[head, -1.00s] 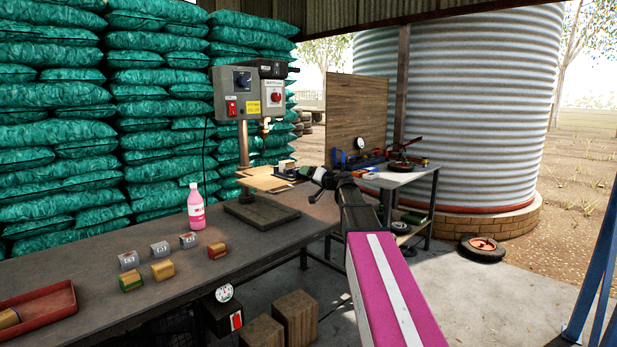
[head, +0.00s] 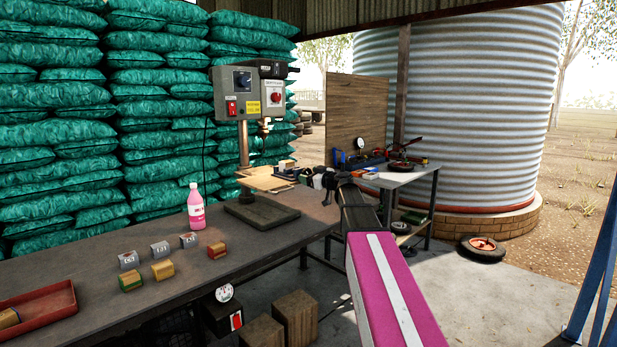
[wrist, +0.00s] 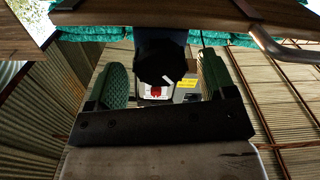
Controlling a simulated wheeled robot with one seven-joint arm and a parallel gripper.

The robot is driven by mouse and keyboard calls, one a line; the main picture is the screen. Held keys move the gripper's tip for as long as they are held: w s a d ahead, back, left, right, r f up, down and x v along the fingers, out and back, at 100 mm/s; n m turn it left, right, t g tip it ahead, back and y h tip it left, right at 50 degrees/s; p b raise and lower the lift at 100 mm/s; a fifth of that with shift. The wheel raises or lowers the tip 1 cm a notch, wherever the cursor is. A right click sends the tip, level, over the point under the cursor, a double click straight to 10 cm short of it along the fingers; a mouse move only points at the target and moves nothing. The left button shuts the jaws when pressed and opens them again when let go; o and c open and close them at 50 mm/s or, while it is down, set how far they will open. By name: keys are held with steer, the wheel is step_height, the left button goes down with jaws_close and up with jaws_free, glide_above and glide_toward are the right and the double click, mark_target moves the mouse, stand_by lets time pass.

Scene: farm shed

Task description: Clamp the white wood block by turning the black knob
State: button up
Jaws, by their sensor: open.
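The black knob (wrist: 160,62), with a white mark on it, fills the upper middle of the wrist view. My gripper (wrist: 163,80) is open, with its two green-padded fingers on either side of the knob. Gaps show between the pads and the knob, so it is not gripped. In the head view my gripper (head: 322,179) is at the far end of the bench, just right of the drill press base. A small pale block (head: 287,165), probably the white wood block, shows behind it on the press table. The clamp is mostly hidden behind my gripper.
The drill press box (head: 250,93) stands above the work spot. A wooden board (head: 265,183) lies on the press table. A pink bottle (head: 196,208), a dark plate (head: 262,212) and several small blocks (head: 160,249) stand on the bench. A side table (head: 395,180) is at the right.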

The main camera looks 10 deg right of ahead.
steer(key=n, duration=0.9)
steer(key=c, duration=1)
